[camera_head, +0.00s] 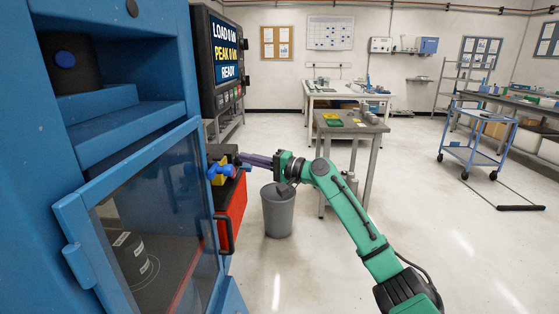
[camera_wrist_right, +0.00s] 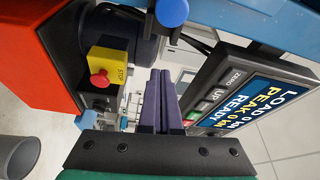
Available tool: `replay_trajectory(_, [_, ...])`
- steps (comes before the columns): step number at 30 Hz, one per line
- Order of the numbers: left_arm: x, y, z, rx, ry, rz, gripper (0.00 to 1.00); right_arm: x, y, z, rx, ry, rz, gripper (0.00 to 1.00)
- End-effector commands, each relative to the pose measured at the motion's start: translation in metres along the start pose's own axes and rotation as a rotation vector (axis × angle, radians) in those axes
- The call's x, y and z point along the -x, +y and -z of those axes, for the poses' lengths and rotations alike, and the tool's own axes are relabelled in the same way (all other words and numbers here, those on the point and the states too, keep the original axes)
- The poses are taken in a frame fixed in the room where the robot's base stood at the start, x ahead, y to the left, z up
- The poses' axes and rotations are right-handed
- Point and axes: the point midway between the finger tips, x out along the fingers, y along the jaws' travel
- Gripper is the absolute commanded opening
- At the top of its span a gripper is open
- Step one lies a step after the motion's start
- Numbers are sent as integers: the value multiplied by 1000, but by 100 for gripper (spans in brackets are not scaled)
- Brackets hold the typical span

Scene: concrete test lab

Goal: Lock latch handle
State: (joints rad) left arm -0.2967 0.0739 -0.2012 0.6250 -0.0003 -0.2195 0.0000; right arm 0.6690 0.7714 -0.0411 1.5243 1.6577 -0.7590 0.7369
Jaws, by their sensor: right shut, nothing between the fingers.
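The blue machine's windowed door (camera_head: 150,225) stands at the left of the head view, with a black pull handle (camera_head: 229,235) on its right edge. I cannot tell whether it is fully closed. The blue latch handle (camera_head: 219,170) sticks out near that edge. A blue rounded knob (camera_wrist_right: 172,12) at the top of the right wrist view looks like its end. My right gripper (camera_head: 242,158) has its dark purple fingers together, empty, just right of the latch handle and apart from it. The fingers also show in the wrist view (camera_wrist_right: 160,78). My left gripper is out of view.
A yellow stop box (camera_wrist_right: 107,65) with a red button sits on a red cabinet (camera_head: 236,208) beyond the latch. A display panel (camera_head: 222,55) stands behind. A grey bin (camera_head: 278,212) and a table (camera_head: 350,128) are to the right.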

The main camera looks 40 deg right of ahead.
Motion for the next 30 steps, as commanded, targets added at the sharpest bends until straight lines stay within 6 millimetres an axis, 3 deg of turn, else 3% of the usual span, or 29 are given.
replay_trajectory(1, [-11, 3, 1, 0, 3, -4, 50, 13, 10, -2, 4, 0, -9, 0])
replay_trajectory(6, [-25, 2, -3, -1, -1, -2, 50, 51, 10, -2, 1, 0, -7, 0])
replay_trajectory(12, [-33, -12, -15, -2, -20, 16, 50, 82, 7, -2, 0, -1, -6, 0])
replay_trajectory(30, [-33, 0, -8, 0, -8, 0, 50, 86, 5, -1, 0, 1, -6, 0])
